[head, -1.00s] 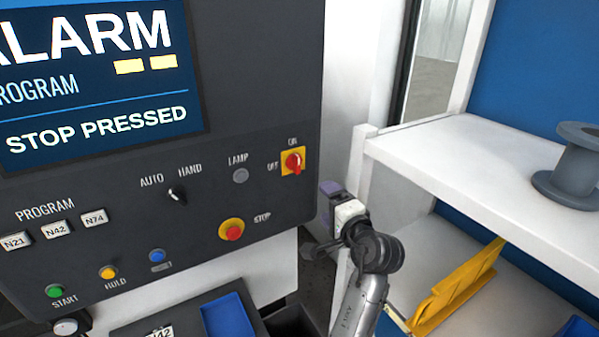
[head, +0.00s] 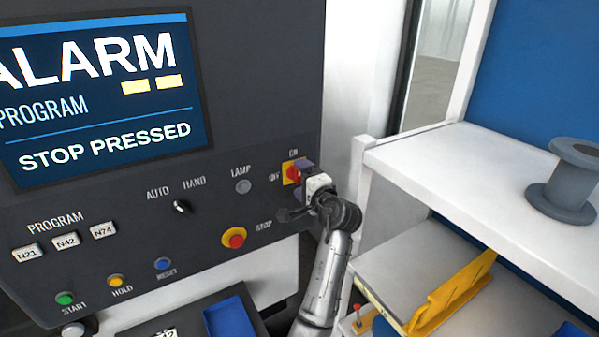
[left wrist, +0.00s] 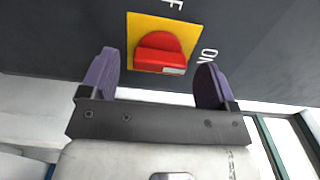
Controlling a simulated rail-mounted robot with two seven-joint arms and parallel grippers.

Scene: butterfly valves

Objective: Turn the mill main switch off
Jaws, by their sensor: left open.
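The mill main switch is a red knob (head: 293,173) on a yellow plate at the panel's right edge, with ON above and OFF to its left. My left gripper (head: 298,181) is in front of it and partly hides it in the head view. In the left wrist view the red knob (left wrist: 160,53) is ahead of my left gripper (left wrist: 157,80), whose purple fingers are open, one to each side of it in the picture. I see no contact. The distance left to the knob is hard to tell. My right gripper is not in view.
A red STOP button (head: 234,238) sits lower left of the switch, with the AUTO/HAND selector (head: 182,206) and LAMP (head: 243,186) nearby. The screen (head: 100,100) reads STOP PRESSED. A white shelf (head: 450,165) with a grey spool (head: 565,180) stands to the right.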

